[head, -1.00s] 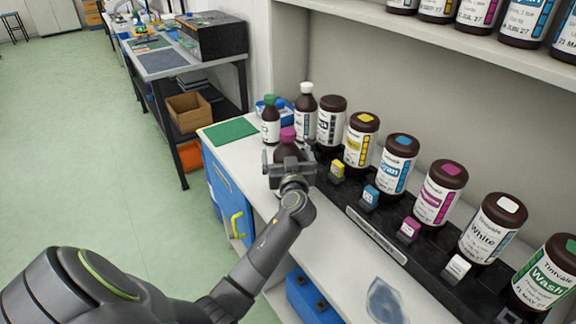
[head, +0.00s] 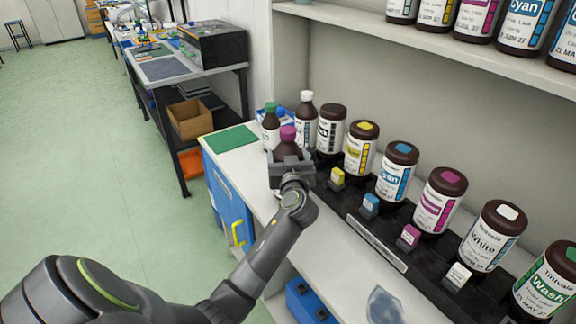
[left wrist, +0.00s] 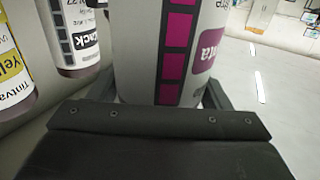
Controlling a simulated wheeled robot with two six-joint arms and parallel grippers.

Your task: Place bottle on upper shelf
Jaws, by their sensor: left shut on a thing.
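My left gripper (head: 289,168) is shut on a brown bottle with a magenta cap (head: 288,132), held upright at the left end of the lower counter. In the left wrist view, the held bottle's white label (left wrist: 175,55) fills the middle, with magenta squares and a magenta patch ending in "nta". The gripper hides the bottle's lower part in the head view, so I cannot tell if its base touches anything. The upper shelf (head: 345,20) runs along the top right, with several labelled bottles on it. My right gripper is not in view.
A green-capped bottle (head: 271,125) and a white-capped bottle (head: 306,120) stand close behind the held one. A row of large bottles, including cyan (head: 398,175) and white (head: 490,240), stands on a black rack to the right. The upper shelf's left part looks mostly free.

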